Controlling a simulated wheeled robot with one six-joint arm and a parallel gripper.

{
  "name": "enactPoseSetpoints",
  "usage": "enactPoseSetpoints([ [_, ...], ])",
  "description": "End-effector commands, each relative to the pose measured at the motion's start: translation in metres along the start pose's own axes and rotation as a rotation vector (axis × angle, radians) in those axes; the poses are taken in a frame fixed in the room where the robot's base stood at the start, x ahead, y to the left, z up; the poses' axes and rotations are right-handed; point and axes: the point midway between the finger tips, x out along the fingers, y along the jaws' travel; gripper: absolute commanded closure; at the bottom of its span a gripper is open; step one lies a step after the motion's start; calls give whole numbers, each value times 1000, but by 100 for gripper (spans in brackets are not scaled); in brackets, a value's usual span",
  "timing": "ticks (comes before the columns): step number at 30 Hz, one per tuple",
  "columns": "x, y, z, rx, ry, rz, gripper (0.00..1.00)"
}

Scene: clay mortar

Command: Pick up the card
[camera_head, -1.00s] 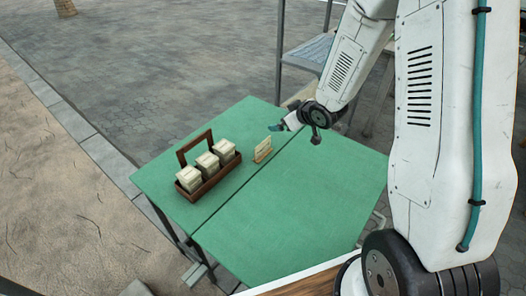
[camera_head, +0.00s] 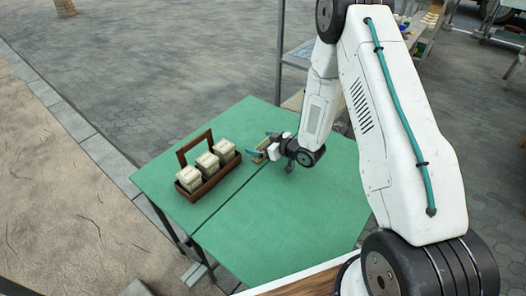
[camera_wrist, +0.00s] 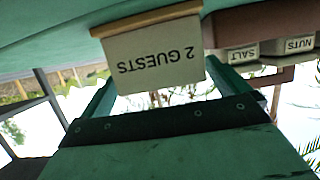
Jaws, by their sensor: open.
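The card (camera_wrist: 155,58) is pale, reads "2 GUESTS" and appears upside down in the wrist view. It stands in a wooden base (camera_wrist: 146,19) on the green table (camera_head: 290,210). In the head view my gripper (camera_head: 261,143) is low over the table at the card's place, and its fingers and wrist partly hide the card and base. My gripper is open. In the wrist view its two green fingers (camera_wrist: 160,78) lie to either side of the card, with a visible gap on the left; contact on the right cannot be told.
A brown wooden caddy (camera_head: 203,192) with a handle and several pale boxes stands left of the card. Boxes labelled SALT (camera_wrist: 243,53) and NUTS (camera_wrist: 299,44) show in the wrist view. The table's right and near parts are clear.

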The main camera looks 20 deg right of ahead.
Motion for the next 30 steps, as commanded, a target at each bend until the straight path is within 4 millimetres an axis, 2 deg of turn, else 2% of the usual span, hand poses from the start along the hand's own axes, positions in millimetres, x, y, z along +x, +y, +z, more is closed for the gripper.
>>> enactPoseSetpoints([
  [4, 14, 0, 0, -1, 0, -1, 0],
  [11, 15, 0, -1, 0, 0, 0, 0],
  [15, 15, 0, -1, 0, 0, 0, 36],
  [25, 14, 0, -2, 0, 0, 0, 36],
  [30, 11, 0, -10, -1, 1, 0, 36],
])
